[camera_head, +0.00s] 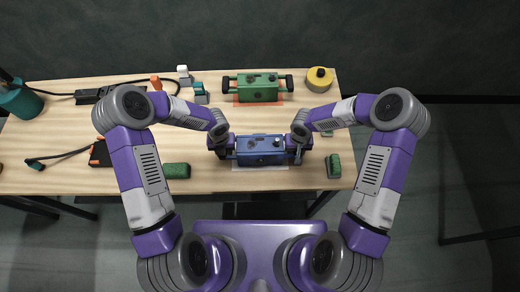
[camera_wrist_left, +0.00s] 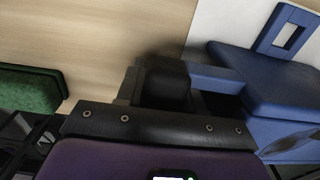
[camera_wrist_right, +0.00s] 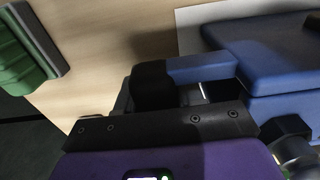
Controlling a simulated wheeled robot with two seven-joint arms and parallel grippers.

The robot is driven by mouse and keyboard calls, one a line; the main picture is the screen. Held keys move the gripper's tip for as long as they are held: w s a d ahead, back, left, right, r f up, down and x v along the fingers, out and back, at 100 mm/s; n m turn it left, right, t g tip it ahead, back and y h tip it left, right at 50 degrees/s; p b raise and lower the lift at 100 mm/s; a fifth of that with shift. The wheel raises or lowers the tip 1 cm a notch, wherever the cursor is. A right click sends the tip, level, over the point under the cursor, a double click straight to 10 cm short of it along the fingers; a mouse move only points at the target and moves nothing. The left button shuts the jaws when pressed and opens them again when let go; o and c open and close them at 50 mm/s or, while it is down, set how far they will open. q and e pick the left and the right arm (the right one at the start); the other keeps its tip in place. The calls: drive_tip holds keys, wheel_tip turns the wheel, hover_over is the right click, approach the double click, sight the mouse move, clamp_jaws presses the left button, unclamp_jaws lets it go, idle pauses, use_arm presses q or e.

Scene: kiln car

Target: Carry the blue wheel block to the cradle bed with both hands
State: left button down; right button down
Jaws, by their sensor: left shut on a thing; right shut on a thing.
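The blue wheel block (camera_head: 262,149) lies over a white sheet (camera_head: 262,167) near the table's front edge, between my two grippers. It also shows in the left wrist view (camera_wrist_left: 268,84) and the right wrist view (camera_wrist_right: 282,66). My left gripper (camera_head: 231,149) is shut on the block's left end bar. My right gripper (camera_head: 292,148) is shut on its right end bar. The dark fingers hide parts of both bars. I cannot tell whether the block touches the sheet. I cannot surely pick out the cradle bed.
A green wheeled block (camera_head: 258,88) stands on an orange patch at the back, with a yellow round item (camera_head: 319,79) beside it. Green pads lie left (camera_head: 176,170) and right (camera_head: 333,166) of the blue block. Cables and small items occupy the left; wood between the blocks is clear.

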use_arm(q)
drive_tip(key=shift+w+r, duration=0.15)
drive_tip(key=shift+r, duration=0.15)
use_arm(e)
drive_tip(key=shift+w+r, duration=0.15)
drive_tip(key=shift+r, duration=0.15)
